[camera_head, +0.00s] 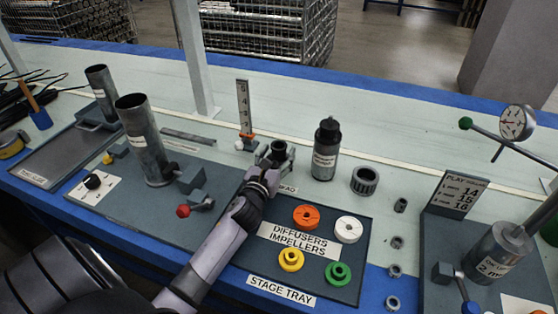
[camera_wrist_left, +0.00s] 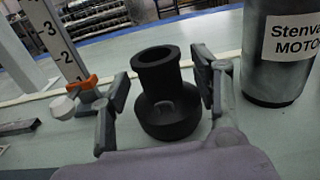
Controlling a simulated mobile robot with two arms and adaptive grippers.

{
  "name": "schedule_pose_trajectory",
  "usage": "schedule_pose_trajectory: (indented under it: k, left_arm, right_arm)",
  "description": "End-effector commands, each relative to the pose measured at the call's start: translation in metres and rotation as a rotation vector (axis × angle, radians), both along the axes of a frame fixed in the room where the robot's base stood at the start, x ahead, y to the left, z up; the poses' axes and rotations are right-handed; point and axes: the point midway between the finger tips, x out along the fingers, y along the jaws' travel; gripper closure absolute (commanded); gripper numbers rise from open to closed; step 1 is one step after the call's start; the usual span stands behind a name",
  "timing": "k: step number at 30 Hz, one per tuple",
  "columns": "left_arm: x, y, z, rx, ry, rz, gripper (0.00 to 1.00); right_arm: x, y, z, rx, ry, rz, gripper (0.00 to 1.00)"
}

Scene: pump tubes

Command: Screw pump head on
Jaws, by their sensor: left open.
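A dark grey, bottle-shaped part with a flanged neck, which looks like the pump head (camera_head: 279,149), stands upright on the pale bench behind the stage tray. In the left wrist view the pump head (camera_wrist_left: 170,105) is between the two fingers of my left gripper (camera_wrist_left: 161,78), with a visible gap on both sides. My left gripper (camera_head: 274,162) is open around it, reaching in from the front. A tall grey tube (camera_head: 147,140) stands upright on a grey plate left of my arm. My right gripper is in neither view.
A black-topped motor bottle (camera_head: 326,150) stands close right of the pump head. A ruler post (camera_head: 243,105) with an orange clamp is close left. The stage tray (camera_head: 360,240) holds coloured rings. A red-knobbed clamp (camera_head: 192,190) stands beside the tube. Loose grey rings (camera_head: 365,180) lie at right.

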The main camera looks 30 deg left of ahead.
Motion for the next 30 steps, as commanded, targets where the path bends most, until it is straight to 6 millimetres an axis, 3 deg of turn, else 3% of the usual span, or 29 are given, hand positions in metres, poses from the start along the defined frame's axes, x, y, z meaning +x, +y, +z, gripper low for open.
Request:
schedule_pose_trajectory:
  k: [6,30]
  left_arm:
    - [0.0007,0.0000,0.0003,0.000,0.000,-0.001,0.43]
    - [0.0003,-0.0001,0.0001,0.000,0.000,0.000,0.96]
  right_arm:
    - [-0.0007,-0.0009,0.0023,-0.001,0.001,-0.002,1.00]
    - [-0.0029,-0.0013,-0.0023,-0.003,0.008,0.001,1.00]
